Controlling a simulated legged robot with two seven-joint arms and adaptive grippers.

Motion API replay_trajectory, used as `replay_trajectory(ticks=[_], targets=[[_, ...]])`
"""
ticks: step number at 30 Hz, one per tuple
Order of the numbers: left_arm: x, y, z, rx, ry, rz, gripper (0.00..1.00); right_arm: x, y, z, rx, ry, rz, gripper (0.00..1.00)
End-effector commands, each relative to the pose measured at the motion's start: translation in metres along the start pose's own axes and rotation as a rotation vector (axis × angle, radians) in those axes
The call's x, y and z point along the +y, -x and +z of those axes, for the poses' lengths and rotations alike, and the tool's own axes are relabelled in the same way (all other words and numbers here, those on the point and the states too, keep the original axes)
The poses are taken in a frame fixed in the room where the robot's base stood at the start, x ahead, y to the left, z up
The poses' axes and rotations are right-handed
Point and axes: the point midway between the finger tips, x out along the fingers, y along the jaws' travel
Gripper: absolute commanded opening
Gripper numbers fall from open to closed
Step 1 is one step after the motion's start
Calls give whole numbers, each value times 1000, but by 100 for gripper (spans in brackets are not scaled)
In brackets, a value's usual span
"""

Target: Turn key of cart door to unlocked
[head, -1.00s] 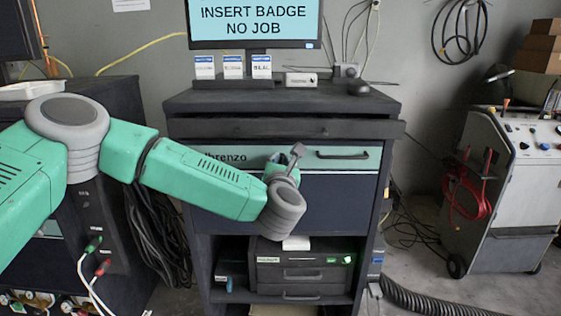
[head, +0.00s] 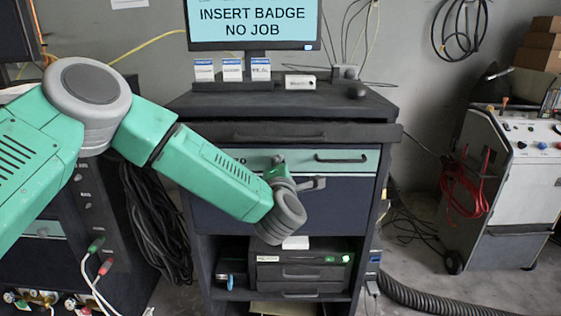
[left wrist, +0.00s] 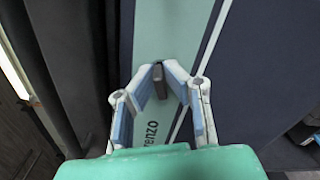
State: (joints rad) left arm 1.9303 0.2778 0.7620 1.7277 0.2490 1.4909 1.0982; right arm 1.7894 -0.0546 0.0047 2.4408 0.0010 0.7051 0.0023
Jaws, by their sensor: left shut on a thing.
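The cart (head: 330,205) stands in the middle of the head view, with a teal panel (head: 230,155) above a dark blue front. In the left wrist view the same teal panel (left wrist: 163,30) carries part of the lettering. A small dark key (left wrist: 158,73) stands out from it. My left gripper (left wrist: 158,72) has its two fingertips closed on the key, one on each side. In the head view my left gripper (head: 278,162) is at the teal panel, left of the dark drawer handle (head: 341,160), and the key is too small to make out. My right gripper is in neither view.
A monitor (head: 253,25) reading "INSERT BADGE NO JOB" stands on the cart top. Below the dark front is an open shelf with a small drawer unit (head: 300,272). A grey wheeled machine (head: 508,200) with red cables is at the right. A black hose (head: 440,300) lies on the floor.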

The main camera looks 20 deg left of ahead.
Motion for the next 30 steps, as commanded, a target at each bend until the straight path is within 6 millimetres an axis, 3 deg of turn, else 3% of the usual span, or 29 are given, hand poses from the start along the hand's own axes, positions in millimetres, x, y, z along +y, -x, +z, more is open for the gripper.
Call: replay_trajectory(ticks=[15, 30], targets=[[2, -2, 2, -3, -334, 5, 0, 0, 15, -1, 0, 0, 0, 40], [0, -1, 1, -1, -395, 3, 0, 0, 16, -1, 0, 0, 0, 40]])
